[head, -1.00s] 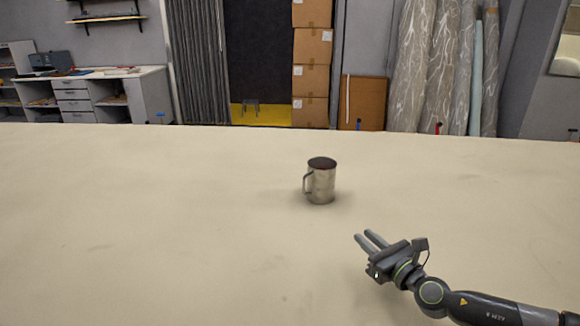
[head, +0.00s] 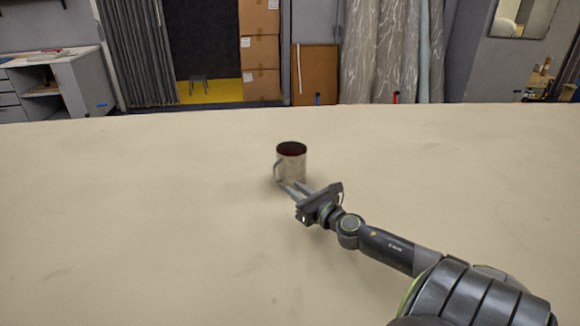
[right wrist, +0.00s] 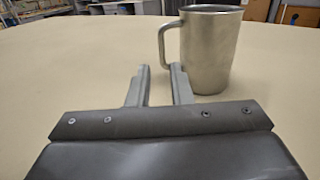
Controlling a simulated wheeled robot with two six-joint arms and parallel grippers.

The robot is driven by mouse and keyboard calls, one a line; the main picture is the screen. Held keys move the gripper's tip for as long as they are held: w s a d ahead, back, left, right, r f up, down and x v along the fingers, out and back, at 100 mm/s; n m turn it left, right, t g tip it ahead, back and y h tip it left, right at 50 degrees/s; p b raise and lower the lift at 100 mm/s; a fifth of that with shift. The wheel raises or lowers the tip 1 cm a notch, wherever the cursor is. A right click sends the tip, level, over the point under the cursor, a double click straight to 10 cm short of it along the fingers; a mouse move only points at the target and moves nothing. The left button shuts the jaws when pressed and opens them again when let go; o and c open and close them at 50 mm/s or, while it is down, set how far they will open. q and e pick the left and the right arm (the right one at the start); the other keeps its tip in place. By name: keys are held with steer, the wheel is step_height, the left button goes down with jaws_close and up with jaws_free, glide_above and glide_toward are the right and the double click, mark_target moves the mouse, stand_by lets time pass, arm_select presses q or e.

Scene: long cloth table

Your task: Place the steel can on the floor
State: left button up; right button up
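The steel can (head: 293,167), a metal mug with a dark inside and a handle on its left, stands upright on the cloth table (head: 150,220). In the right wrist view the can (right wrist: 210,55) is just beyond the fingertips, right of centre. My right gripper (head: 294,189) is at the near side of the can, low over the table. Its two fingers (right wrist: 158,70) are apart with nothing held between them. The right finger's tip is close to the handle's lower end; I cannot tell whether they touch. My left gripper is not in view.
The table around the can is clear. Past its far edge stand stacked cardboard boxes (head: 259,50), a brown board (head: 318,75), wrapped rolls (head: 385,50) and a desk (head: 60,85) at the left. The floor near me is hidden by the table.

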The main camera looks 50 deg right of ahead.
mark_target(275, 173)
steer(key=w, duration=0.2)
steer(key=w+p, duration=0.1)
steer(key=shift+w+d, duration=0.2)
steer(key=shift+w, duration=0.2)
steer(key=shift+w+d+r, duration=0.1)
steer(key=shift+w+r, duration=0.1)
steer(key=shift+w, duration=0.25)
steer(key=w, duration=0.2)
steer(key=w+p, duration=0.1)
steer(key=shift+w+d+r, duration=0.15)
steer(key=shift+d, duration=0.15)
steer(key=shift+w, duration=0.55)
jaws_close()
